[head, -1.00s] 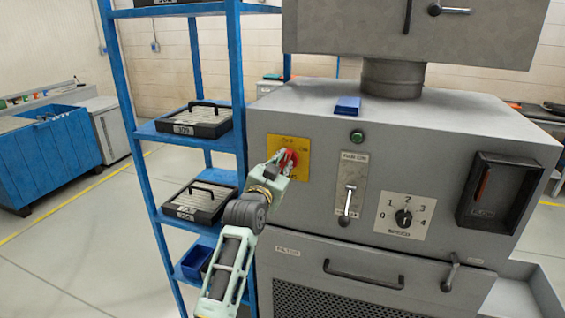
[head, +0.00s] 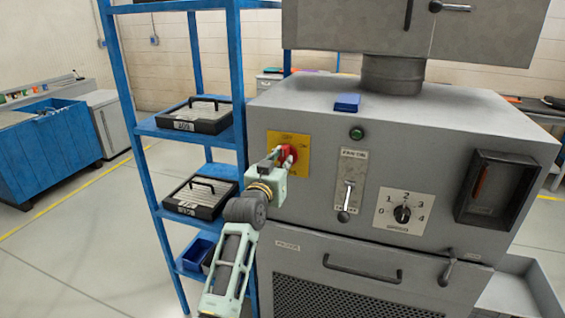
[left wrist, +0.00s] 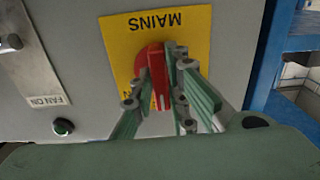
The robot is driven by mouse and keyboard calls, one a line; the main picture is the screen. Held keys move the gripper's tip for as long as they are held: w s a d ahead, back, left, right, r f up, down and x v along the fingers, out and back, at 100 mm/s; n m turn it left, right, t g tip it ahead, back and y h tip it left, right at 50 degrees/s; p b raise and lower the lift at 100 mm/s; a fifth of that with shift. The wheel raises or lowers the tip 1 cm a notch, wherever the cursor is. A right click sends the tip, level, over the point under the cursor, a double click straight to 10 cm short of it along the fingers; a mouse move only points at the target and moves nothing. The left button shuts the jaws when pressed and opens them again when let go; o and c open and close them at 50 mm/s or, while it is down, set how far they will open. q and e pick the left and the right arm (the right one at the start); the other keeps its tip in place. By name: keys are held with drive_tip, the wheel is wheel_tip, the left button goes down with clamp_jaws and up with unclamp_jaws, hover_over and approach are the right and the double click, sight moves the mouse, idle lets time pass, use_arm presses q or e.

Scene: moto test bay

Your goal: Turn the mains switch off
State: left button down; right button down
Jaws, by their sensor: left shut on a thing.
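The mains switch is a red rotary handle (head: 287,153) on a yellow plate (head: 302,164) at the left of the grey machine front. In the left wrist view the red handle (left wrist: 158,84) sits between my fingers, and the yellow plate (left wrist: 193,45) reads MAINS, upside down. My left gripper (head: 283,158) is shut on the handle, its fingers on both sides of it. The fingers hide part of the handle and plate lettering, so I cannot read the exact position. My right gripper is not in view.
A fan lever (head: 348,194), a green button (head: 357,133) and a speed dial (head: 402,214) are right of the plate. A blue shelf rack (head: 241,85) with black trays stands close on the left. A blue block (head: 347,103) lies on top of the machine.

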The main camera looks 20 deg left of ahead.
use_arm(q)
drive_tip(key=shift+f, duration=0.1)
drive_tip(key=c, duration=1.7)
unclamp_jaws()
drive_tip(key=shift+c, duration=0.2)
drive_tip(key=s, duration=1.2)
drive_tip(key=shift+a, duration=0.2)
